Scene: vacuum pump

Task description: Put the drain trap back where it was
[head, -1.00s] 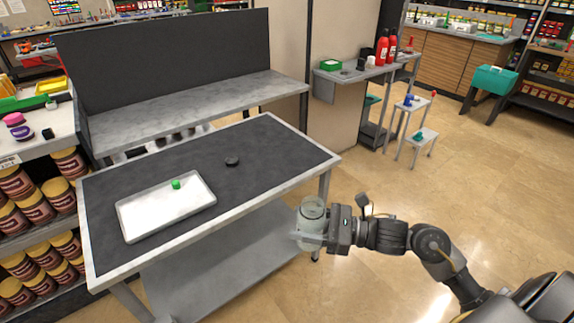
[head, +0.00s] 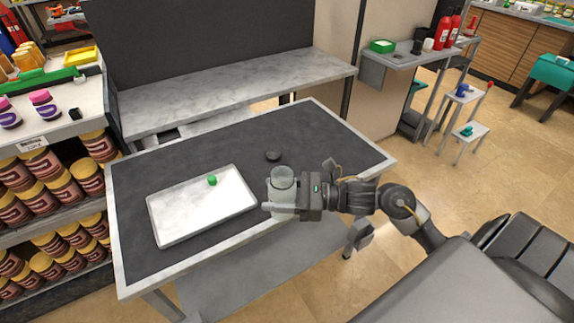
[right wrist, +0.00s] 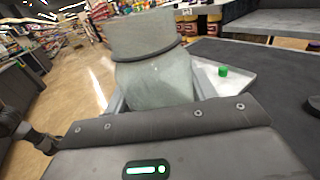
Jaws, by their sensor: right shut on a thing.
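The drain trap appears to be the clear, greenish jar (head: 283,181) held upright in my right gripper (head: 282,208). The gripper is shut around its body. In the head view the jar shows over the front right part of the dark-topped workbench (head: 330,143), right of the white tray. In the right wrist view the jar (right wrist: 152,75) fills the space between the fingers. A small green piece (head: 212,180) lies in the white tray (head: 185,232). A black round cap (head: 273,155) lies on the bench behind the jar. My left gripper is not in view.
A raised grey shelf (head: 230,92) with a dark back panel runs along the bench's rear. Shelves of brown jars (head: 62,187) stand at the left. A side table with red bottles (head: 445,32) and small step stands (head: 470,131) are at the right. The bench's right rear is clear.

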